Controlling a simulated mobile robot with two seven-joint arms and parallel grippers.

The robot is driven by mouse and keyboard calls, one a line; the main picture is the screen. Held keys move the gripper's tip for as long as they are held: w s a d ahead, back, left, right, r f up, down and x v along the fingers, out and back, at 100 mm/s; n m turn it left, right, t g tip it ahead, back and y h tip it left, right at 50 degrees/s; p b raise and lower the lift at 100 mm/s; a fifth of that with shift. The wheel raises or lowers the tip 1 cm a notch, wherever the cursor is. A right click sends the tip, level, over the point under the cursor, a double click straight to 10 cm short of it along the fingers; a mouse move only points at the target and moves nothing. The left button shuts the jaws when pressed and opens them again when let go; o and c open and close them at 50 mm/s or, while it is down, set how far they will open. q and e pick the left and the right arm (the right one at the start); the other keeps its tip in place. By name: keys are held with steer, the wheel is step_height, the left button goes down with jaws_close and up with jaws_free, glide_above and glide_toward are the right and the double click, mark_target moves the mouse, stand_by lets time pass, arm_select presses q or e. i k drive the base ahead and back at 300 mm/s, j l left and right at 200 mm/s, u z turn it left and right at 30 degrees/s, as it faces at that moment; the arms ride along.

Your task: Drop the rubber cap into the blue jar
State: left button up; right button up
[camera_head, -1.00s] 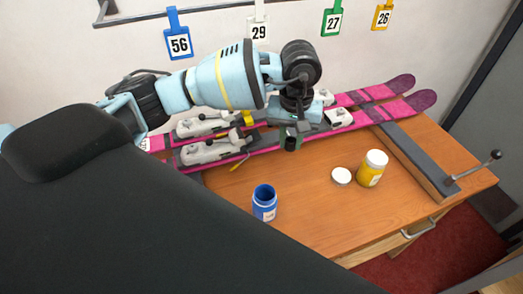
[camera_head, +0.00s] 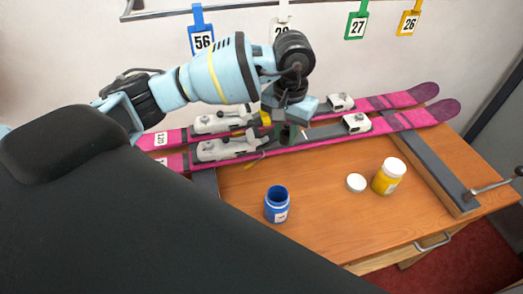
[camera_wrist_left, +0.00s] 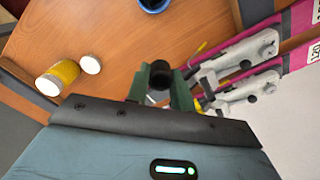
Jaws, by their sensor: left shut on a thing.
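The rubber cap (camera_head: 284,136) is a small black cylinder held in my left gripper (camera_head: 289,131), above the bench by the skis. In the left wrist view the cap (camera_wrist_left: 159,82) shows between the green fingertips (camera_wrist_left: 160,88), which are shut on it. The blue jar (camera_head: 277,207) stands upright and open on the bench, nearer the front than the gripper. Part of the jar also shows at the top edge of the wrist view (camera_wrist_left: 153,4). My right gripper is not in view.
A yellow jar (camera_head: 388,178) and a white lid (camera_head: 356,183) stand on the wooden bench (camera_head: 325,220), right of the blue jar. Pink skis (camera_head: 405,115) with bindings lie across the back. A grey bar with a handle (camera_head: 430,170) is at the right.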

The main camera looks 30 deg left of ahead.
mark_target(273, 211)
steer(key=u, duration=1)
steer(key=k+l, duration=0.15)
steer(key=l, duration=0.15)
steer(key=k+l, duration=0.1)
steer(key=l, duration=0.2)
steer(key=k+l, duration=0.15)
steer(key=l, duration=0.15)
